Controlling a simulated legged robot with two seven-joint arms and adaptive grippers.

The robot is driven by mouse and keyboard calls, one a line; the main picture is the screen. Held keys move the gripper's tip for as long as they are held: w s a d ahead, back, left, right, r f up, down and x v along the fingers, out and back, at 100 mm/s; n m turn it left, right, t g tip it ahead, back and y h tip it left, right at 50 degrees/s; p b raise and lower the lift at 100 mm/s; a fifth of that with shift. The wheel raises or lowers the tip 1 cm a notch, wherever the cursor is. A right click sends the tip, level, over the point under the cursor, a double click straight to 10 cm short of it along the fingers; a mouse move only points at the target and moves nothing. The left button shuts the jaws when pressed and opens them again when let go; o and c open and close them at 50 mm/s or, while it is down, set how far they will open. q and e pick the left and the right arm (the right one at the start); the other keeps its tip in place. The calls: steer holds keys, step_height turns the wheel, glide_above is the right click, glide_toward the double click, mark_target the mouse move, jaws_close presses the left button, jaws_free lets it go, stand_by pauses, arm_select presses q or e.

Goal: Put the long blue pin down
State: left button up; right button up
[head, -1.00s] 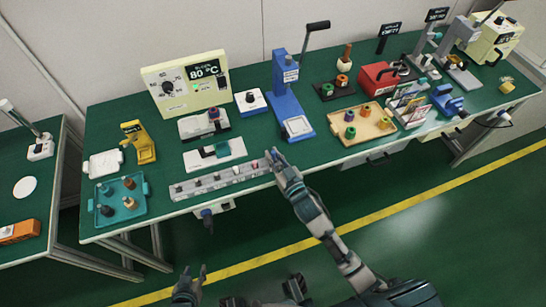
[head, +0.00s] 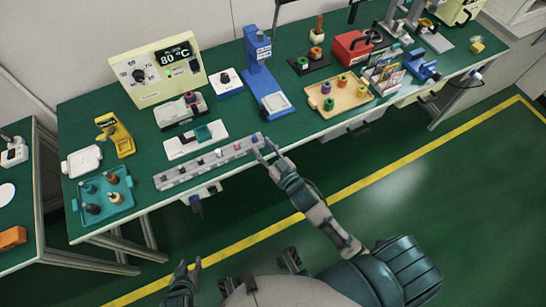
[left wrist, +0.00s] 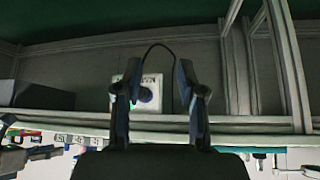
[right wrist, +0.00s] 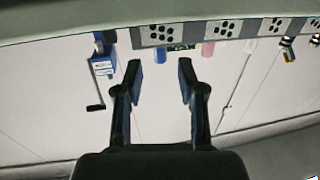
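A long grey rack (head: 208,162) lies along the front edge of the green bench, with several small pins standing in it. In the right wrist view, a blue pin (right wrist: 160,56) stands at the rack, beside a pink pin (right wrist: 208,48). My right gripper (right wrist: 159,64) is open, with the blue pin in line between its fingers; I cannot tell whether they touch it. In the head view, my right gripper (head: 266,149) is at the rack's right end. My left gripper (head: 189,267) is open and empty, low in front of the bench, and shows in the left wrist view (left wrist: 159,95).
A teal tray (head: 80,207) with several dark and tan pieces is left of the rack. A white fixture (head: 178,148) lies behind it and a blue press (head: 262,80) stands behind its right end. A wooden tray (head: 342,106) with coloured spools is further right.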

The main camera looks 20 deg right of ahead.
arm_select(q)
steer(key=shift+s+a+f+g, duration=0.15)
steer(key=shift+s+g, duration=0.1)
steer(key=shift+s, duration=0.25)
steer(key=shift+s+a+f+g, duration=0.15)
steer(key=shift+s+g, duration=0.1)
steer(key=shift+s, duration=0.25)
arm_select(e)
steer(key=s+d+f+g+h, duration=0.1)
steer(key=s+f+g, duration=0.4)
steer(key=s, duration=0.7)
steer(key=s+d+f+g+h, duration=0.1)
steer(key=s+f+g, duration=0.5)
steer(key=s+f, duration=0.4)
steer(key=shift+s+g, duration=0.3)
steer(key=shift+s, duration=0.55)
